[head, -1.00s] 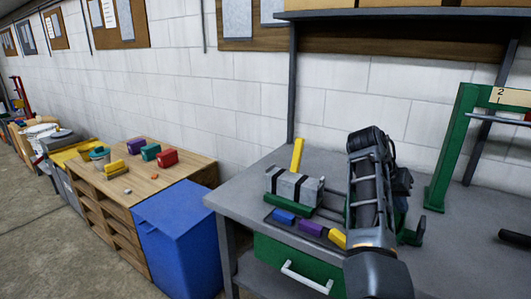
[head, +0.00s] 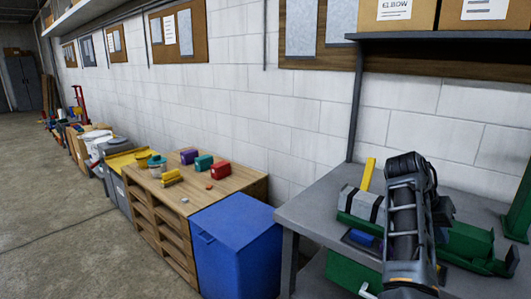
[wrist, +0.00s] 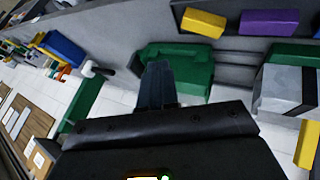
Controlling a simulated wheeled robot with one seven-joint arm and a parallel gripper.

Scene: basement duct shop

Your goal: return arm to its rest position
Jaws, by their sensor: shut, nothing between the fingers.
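My arm (head: 405,215) is folded above the grey workbench at the right of the head view. My gripper (wrist: 157,86) shows in the wrist view as dark fingers closed together, with nothing between them. Its fingertips overlap a green metal part (wrist: 183,65) on the bench in the picture; I cannot tell the gap between them. In the head view the fingers are hidden behind my arm.
A grey block with black bands (head: 362,205) and an upright yellow piece (head: 367,175) stand beside my arm. Yellow (wrist: 203,23) and purple (wrist: 268,22) blocks lie near the gripper. A blue bin (head: 238,245) stands left of the workbench (head: 310,212). Floor at left is clear.

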